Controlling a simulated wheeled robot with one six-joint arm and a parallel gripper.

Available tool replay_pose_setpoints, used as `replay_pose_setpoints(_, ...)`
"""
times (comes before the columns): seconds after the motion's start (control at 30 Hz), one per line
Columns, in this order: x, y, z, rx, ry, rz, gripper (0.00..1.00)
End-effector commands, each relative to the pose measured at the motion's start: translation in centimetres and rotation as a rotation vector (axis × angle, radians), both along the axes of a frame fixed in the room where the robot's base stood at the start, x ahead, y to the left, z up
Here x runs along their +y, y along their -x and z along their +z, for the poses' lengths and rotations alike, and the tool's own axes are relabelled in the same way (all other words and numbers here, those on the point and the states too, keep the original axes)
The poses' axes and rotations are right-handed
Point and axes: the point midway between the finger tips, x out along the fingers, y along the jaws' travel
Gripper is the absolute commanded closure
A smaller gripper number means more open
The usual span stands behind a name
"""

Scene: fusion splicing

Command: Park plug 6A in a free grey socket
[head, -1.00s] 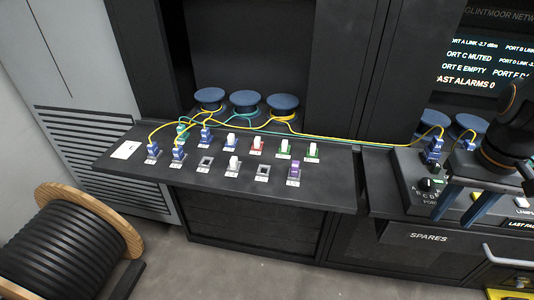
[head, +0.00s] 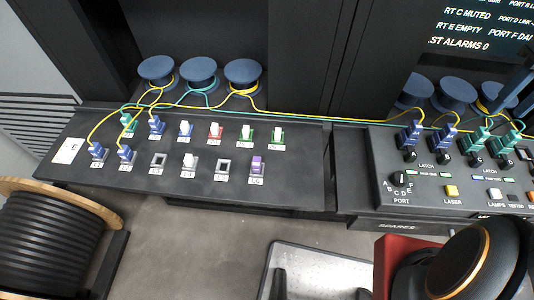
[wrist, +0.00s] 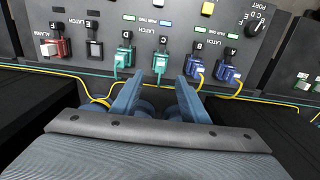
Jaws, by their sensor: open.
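Small plugs stand in two rows on the dark shelf (head: 300,165) at left in the head view. Their labels are too small to read, so I cannot tell which plug is 6A. Two empty grey sockets (head: 158,161) (head: 222,166) show in the front row. A purple plug (head: 257,165) stands at that row's right end. My gripper (wrist: 157,92) is open, with nothing between its fingers. In the wrist view it faces a panel with blue plugs (wrist: 196,70) at B and A, green plugs (wrist: 124,60) at D and C, and a red plug (wrist: 57,47) at F.
Yellow and teal fibres run from blue spools (head: 198,72) behind the shelf across to the panel (head: 375,165). A black cable drum (head: 45,240) stands at lower left. A grey tray (head: 315,262) lies at the lower middle.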

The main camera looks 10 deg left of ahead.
Motion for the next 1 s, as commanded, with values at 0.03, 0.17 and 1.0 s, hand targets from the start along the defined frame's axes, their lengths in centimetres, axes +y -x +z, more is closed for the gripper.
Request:
replay_pose_setpoints(0.03,0.0,0.0,0.0,0.000,0.000,0.000,0.59)
replay_pose_setpoints(0.17,0.0,0.0,-0.1,0.000,0.000,0.000,0.59)
replay_pose_setpoints(1.0,-0.1,0.1,-8.1,0.002,-0.001,-0.005,0.59)
